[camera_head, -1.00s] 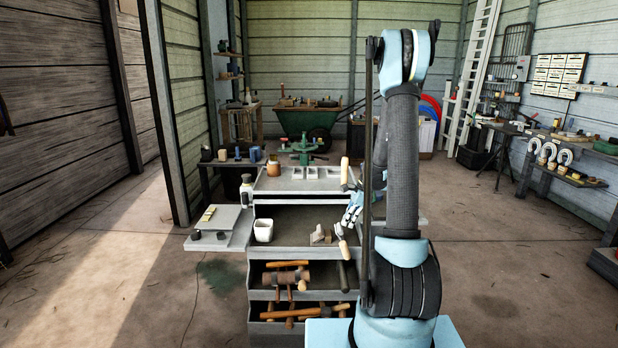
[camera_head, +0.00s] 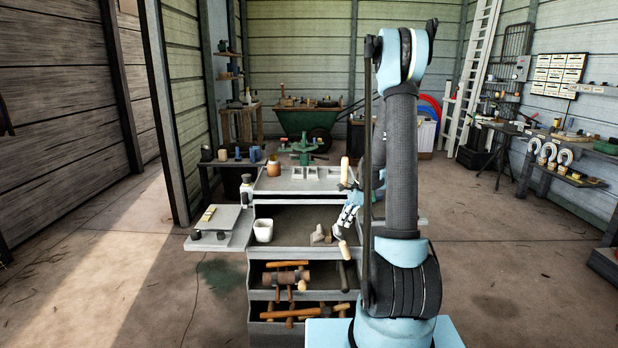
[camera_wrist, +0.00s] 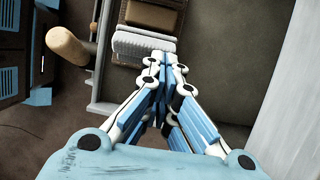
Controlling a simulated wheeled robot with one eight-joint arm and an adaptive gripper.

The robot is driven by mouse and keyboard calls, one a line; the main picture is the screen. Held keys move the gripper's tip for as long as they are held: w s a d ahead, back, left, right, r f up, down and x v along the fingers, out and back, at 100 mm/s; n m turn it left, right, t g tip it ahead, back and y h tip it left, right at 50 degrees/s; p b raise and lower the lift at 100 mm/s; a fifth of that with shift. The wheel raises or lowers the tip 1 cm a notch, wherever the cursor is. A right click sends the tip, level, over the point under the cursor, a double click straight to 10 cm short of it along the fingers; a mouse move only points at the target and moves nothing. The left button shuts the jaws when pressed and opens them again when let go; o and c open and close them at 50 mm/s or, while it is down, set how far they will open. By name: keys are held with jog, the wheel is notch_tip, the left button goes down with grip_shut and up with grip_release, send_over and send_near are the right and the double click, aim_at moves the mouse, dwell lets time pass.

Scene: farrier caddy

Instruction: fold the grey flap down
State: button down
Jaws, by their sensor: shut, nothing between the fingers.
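The grey caddy (camera_head: 300,185) stands in front of me, with a grey side shelf (camera_head: 240,232) out level on its left. On its right, a pale grey edge (camera_head: 422,221) shows just past my arm; most of that side is hidden. In the wrist view a plain light grey panel (camera_wrist: 298,95) runs along the right edge, apart from my fingers; it may be the flap, but its angle is unclear. My gripper (camera_wrist: 177,70) is shut and empty. In the head view my gripper (camera_head: 346,222) is at the caddy's right side, partly behind my arm.
Wooden handles (camera_head: 345,170) stand upright at the caddy's right edge; one handle (camera_wrist: 68,45) lies left of my fingers. A white ribbed block (camera_wrist: 145,43) is just beyond the fingertips. Hammers (camera_head: 288,277) fill the lower trays. The floor to the right is open.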

jog(key=shift+a, duration=0.15)
jog(key=shift+a+f, duration=0.1)
jog(key=shift+a, duration=0.45)
dwell(0.4)
jog(key=shift+d+r, duration=0.15)
jog(key=shift+d, duration=0.45)
jog(key=shift+d+r, duration=0.15)
jog(key=shift+d, duration=0.45)
jog(key=shift+r, duration=0.1)
jog(key=shift+r, duration=2.9)
